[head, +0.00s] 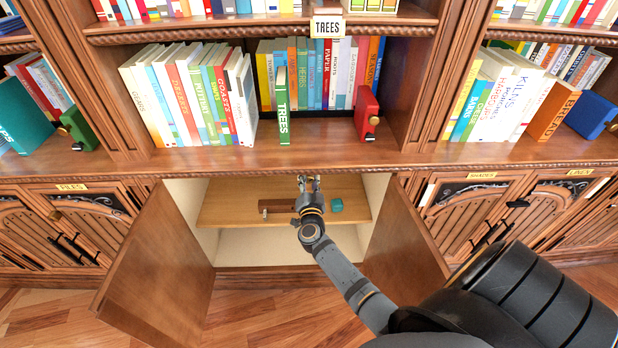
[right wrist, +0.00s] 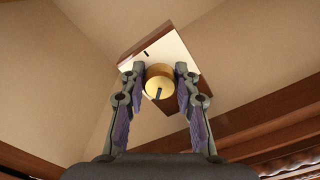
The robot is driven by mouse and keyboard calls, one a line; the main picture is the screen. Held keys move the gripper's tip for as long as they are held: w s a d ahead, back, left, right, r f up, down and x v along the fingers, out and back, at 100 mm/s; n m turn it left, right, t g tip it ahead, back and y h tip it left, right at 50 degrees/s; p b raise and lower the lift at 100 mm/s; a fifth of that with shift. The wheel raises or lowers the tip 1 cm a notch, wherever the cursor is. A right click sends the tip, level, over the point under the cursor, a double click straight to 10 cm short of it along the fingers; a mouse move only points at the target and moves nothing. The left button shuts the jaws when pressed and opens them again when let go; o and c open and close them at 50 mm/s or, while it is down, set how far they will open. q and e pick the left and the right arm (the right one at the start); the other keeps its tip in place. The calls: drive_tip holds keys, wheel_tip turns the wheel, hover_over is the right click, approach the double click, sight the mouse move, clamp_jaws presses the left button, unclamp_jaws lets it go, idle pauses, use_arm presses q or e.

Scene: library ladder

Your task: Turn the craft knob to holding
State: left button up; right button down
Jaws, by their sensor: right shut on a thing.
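In the right wrist view a round gold knob (right wrist: 159,78) with a dark pointer mark sits on a white plate (right wrist: 170,52), which carries a short dark mark above the knob. My right gripper (right wrist: 160,72) is shut on the knob, with one finger on each side. In the head view my right gripper (head: 309,184) reaches into the open lower cabinet (head: 270,240), and the knob cannot be made out there. No readable lettering shows on the plate. My left gripper is not in view.
Two open cabinet doors (head: 158,262) flank the opening. On the inner shelf (head: 235,196) are a brown object (head: 274,204) and a teal block (head: 336,205). Above, a green TREES book (head: 283,110) and a red object (head: 367,112) stand by the ledge.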

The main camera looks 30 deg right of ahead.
drive_tip(key=m, duration=0.6)
drive_tip(key=shift+m+p, duration=0.3)
drive_tip(key=m, duration=0.6)
drive_tip(key=shift+b, duration=0.3)
drive_tip(key=c, duration=1)
unclamp_jaws()
